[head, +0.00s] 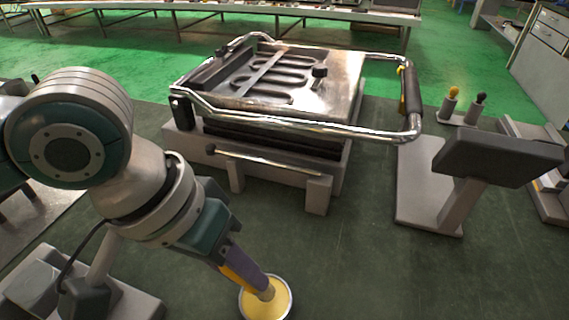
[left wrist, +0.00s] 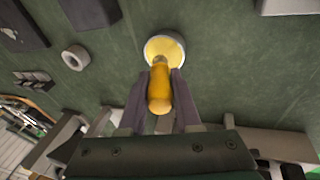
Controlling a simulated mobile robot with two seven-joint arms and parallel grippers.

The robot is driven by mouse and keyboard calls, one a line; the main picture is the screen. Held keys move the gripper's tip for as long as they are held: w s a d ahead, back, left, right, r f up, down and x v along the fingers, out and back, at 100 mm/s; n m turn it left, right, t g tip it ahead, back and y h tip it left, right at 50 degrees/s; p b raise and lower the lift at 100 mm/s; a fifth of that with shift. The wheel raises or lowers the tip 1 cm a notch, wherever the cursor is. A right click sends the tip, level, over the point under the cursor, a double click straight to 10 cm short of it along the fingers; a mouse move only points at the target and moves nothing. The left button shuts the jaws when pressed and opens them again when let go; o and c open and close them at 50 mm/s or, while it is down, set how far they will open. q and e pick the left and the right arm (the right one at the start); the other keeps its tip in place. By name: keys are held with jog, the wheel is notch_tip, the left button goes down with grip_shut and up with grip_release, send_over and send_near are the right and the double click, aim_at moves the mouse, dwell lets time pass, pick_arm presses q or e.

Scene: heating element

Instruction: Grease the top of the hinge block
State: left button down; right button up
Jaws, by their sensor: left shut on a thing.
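My left gripper (head: 252,284) is shut on a brush with a yellow-orange handle, seen clearly in the left wrist view (left wrist: 158,92). Its two purple-grey fingers clasp the handle from both sides. The brush points down into the outline of a round, pale-rimmed tin of yellow grease (head: 289,299), also in the left wrist view (left wrist: 180,50). I cannot tell whether the bristles touch the grease; the brush tip is mostly hidden. I cannot make out for certain which part is the hinge block. My right gripper is not in view.
A large heating plate (head: 335,80) with a chrome tube frame (head: 300,128) stands ahead on a grey base. A dark tilted panel on a stand (head: 495,158) is at the right. Behind it a small holder has two knobbed handles (head: 452,103). The dark green floor between is clear.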

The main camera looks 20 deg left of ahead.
pick_arm(q)
jog(key=shift+f+b, duration=0.3)
jog(key=shift+f, duration=0.3)
dwell(0.6)
jog(key=shift+f+p, duration=0.15)
jog(key=shift+p, duration=0.2)
dwell(1.5)
jog(key=shift+a, duration=0.1)
notch_tip(320, 180, up, 7)
jog(key=p, duration=0.8)
jog(key=shift+p, duration=0.4)
